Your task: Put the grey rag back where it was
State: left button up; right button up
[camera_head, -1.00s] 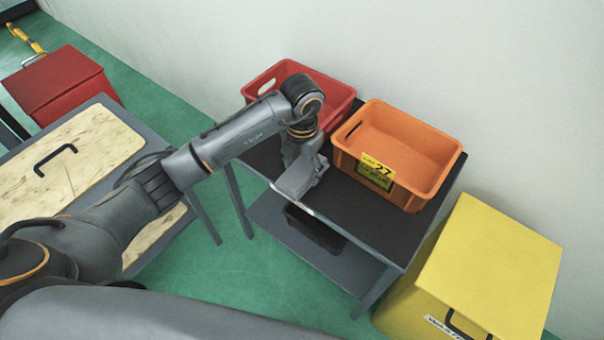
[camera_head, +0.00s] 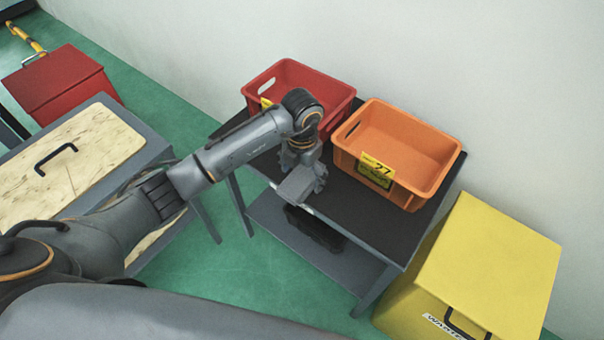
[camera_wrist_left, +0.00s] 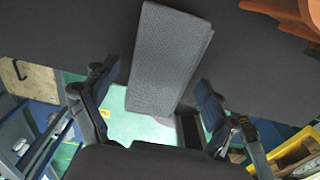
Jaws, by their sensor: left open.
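The grey rag (camera_wrist_left: 167,58) shows in the left wrist view as a folded, textured strip. It lies on the dark tabletop (camera_wrist_left: 60,30) and reaches out past its edge. My left gripper (camera_wrist_left: 157,80) is open, with one finger on each side of the rag and a gap to each. My right gripper is not in view.
A red crate (camera_head: 338,107) and an orange crate (camera_head: 437,185) with a yellow label stand at the table's back. A lower shelf (camera_head: 275,225) lies beneath. A yellow bin (camera_head: 490,250) stands at right, a wood-topped table (camera_head: 100,140) and red box (camera_head: 60,85) at left.

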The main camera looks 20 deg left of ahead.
aim_at(302, 177)
pick_arm(q)
jog(key=shift+r, duration=0.25)
jog(key=shift+w+r, duration=0.1)
jog(key=shift+r, duration=0.25)
notch_tip(302, 177, up, 11)
jog(key=shift+b, duration=0.35)
